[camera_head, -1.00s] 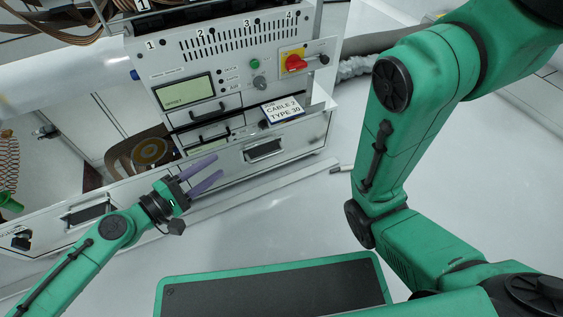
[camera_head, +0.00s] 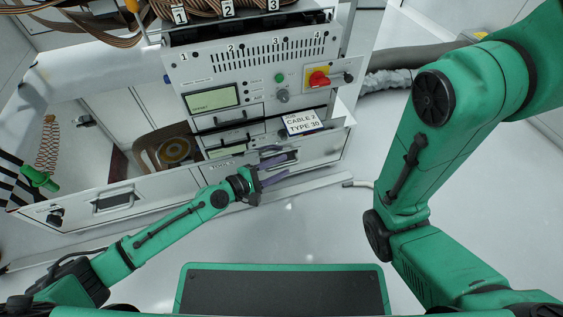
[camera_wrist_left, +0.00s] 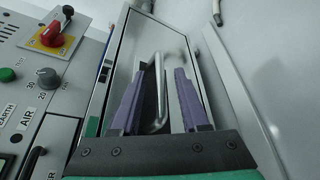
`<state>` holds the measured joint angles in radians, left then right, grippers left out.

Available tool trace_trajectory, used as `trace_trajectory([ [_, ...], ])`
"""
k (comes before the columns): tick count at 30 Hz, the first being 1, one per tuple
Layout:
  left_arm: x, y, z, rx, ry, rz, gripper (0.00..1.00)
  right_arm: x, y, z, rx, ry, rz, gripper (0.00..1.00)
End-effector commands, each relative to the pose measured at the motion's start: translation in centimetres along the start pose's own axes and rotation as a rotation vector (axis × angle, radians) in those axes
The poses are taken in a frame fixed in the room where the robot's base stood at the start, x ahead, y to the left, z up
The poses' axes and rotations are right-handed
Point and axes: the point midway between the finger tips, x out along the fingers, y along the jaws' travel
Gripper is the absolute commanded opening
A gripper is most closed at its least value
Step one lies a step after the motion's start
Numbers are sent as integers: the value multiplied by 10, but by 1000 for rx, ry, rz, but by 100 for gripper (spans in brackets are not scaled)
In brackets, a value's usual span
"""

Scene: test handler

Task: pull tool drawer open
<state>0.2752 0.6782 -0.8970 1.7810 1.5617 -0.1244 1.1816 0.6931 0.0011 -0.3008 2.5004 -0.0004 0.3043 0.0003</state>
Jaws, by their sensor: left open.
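The tool drawer (camera_head: 225,176), with lettering on its pale front, sits low in the test cabinet and looks shut. Its recessed handle is partly hidden behind my left gripper (camera_head: 282,166) in the head view. In the left wrist view, the metal bar handle (camera_wrist_left: 159,100) shows between the two purple fingers of my left gripper (camera_wrist_left: 161,85). The fingers are open, one on each side of the bar, with visible gaps. I cannot tell how deep the bar lies between them. My right gripper is outside the frames.
A red rotary switch (camera_head: 318,79) and a label card (camera_head: 302,122) are on the cabinet above the drawer. Another drawer handle (camera_head: 114,201) is at the left. A grey hose (camera_head: 420,58) runs behind the cabinet. The pale floor in front has free room.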

Motion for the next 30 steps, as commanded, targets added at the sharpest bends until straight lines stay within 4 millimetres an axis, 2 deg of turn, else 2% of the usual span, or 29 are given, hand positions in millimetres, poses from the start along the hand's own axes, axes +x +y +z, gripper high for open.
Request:
trace_trajectory([
  [3,8,0,0,1,-1,0,45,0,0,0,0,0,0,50],
  [9,8,-1,0,1,0,0,45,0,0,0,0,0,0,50],
  [10,8,-1,0,1,0,0,37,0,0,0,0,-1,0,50],
  [12,8,-1,0,1,0,-1,10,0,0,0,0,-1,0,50],
  [13,8,-1,0,1,0,0,0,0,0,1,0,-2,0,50],
  [30,7,-1,0,0,0,-1,0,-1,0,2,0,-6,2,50],
])
